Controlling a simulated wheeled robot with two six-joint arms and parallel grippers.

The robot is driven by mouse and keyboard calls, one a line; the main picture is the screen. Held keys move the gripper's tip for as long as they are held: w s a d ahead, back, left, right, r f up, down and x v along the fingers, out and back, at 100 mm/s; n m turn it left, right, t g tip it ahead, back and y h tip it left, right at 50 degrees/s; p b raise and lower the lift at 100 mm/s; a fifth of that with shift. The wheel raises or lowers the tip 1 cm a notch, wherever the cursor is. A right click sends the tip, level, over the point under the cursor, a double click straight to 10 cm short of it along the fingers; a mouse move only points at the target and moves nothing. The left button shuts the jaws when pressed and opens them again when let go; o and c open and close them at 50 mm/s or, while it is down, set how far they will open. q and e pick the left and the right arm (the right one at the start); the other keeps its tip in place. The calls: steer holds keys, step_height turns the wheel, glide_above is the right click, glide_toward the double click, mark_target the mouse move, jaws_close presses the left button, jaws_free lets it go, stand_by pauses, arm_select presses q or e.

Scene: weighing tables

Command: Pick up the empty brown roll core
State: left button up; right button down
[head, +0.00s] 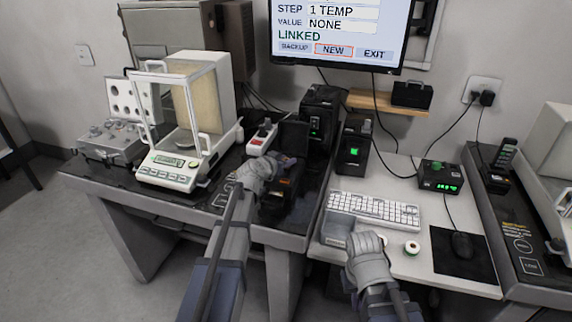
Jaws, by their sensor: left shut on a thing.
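My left gripper (284,166) reaches into the black printer (272,205), whose dark lid (293,137) stands open. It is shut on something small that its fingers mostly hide. A small orange-brown patch (284,183) shows just below the fingers; I take it for the brown roll core, but it is too small to be sure. My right gripper (364,240) is low over the front of the white desk, beside a grey box-like shape (337,229). Its fingertips are not clear enough to tell open from shut.
A white keyboard (375,209) lies behind my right gripper. A balance (168,170) stands left of the printer. Black boxes stand behind.

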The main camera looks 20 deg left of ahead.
mark_target(286, 159)
arm_select(q)
jaws_close()
steer(key=shift+r, duration=0.1)
step_height(286, 159, up, 10)
steer(key=p, duration=1)
